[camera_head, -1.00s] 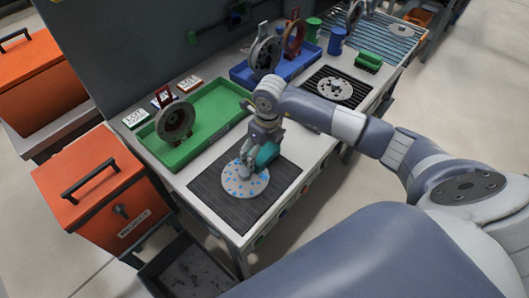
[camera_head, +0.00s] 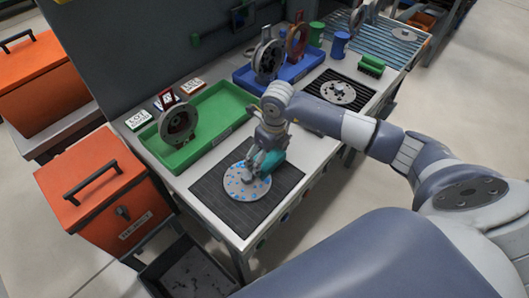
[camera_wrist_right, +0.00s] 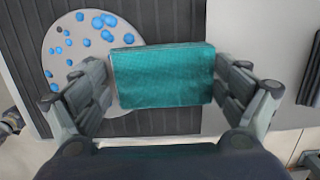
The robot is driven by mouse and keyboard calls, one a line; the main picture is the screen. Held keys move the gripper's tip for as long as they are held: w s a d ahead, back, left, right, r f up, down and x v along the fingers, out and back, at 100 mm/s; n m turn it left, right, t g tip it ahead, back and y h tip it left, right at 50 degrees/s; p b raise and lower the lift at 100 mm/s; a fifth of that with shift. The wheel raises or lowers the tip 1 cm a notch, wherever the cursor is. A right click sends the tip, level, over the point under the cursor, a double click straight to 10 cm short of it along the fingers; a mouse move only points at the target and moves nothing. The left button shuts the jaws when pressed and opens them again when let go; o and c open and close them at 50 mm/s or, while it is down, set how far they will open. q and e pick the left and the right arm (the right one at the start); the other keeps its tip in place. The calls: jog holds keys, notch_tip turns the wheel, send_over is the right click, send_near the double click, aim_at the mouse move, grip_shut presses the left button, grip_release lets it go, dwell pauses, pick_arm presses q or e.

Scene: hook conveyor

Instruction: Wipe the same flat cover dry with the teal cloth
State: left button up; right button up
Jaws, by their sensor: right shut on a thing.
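The flat cover (camera_head: 238,188) is a pale grey disc lying on a dark ribbed mat (camera_head: 278,187). Many blue drops are spread over it. In the wrist view the cover (camera_wrist_right: 66,60) is at upper left, its drops mostly along the upper and left parts, with bare grey lower down. My right gripper (camera_head: 263,168) is shut on the folded teal cloth (camera_wrist_right: 160,75), held between both fingers. In the head view the cloth (camera_head: 273,161) is over the cover's right edge; whether it touches the cover I cannot tell. My left gripper is not in view.
A green tray (camera_head: 222,135) with an upright ring part lies behind the mat. A blue tray (camera_head: 246,84) and a dark rack with another disc (camera_head: 338,92) are farther right. An orange reject box (camera_head: 105,195) stands left of the bench, a dark bin (camera_head: 187,270) below.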

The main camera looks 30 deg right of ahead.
jog(key=shift+s+d+f, duration=0.1)
jog(key=shift+s+d, duration=0.2)
jog(key=shift+s, duration=0.5)
jog(key=shift+w+r+p, duration=0.1)
jog(key=shift+r+p, duration=1.75)
jog(key=shift+r, duration=1.2)
jog(key=shift+a, duration=0.15)
